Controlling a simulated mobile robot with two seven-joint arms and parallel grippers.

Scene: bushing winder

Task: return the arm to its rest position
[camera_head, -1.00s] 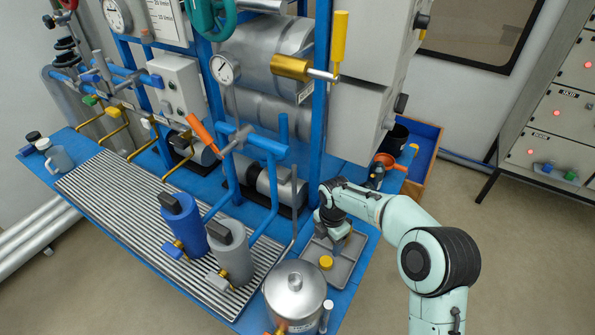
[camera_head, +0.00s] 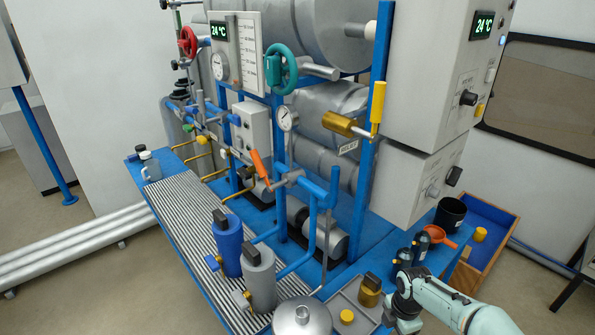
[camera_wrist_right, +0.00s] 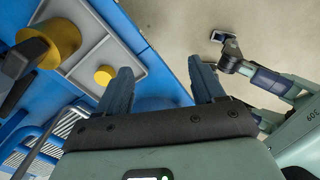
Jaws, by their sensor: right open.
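My right gripper (camera_head: 402,322) is at the lower right of the head view, beside the right edge of the grey tray (camera_head: 378,312). In the right wrist view its two dark fingers are apart, with nothing between them (camera_wrist_right: 162,88). The tray (camera_wrist_right: 88,72) holds a yellow jar with a dark knob (camera_head: 369,292) and a small yellow cap (camera_head: 347,316). Both the jar (camera_wrist_right: 62,38) and the cap (camera_wrist_right: 104,75) are clear of the fingers. My left gripper (camera_wrist_right: 226,40) seems to show at the upper right of the wrist view, too small to tell its state.
Dark bottles (camera_head: 421,246), an orange funnel (camera_head: 440,237) and a black pot (camera_head: 450,214) stand close behind my right gripper. A silver lidded pot (camera_head: 302,316) stands left of the tray. Open floor (camera_head: 500,285) lies to the right of the blue bench.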

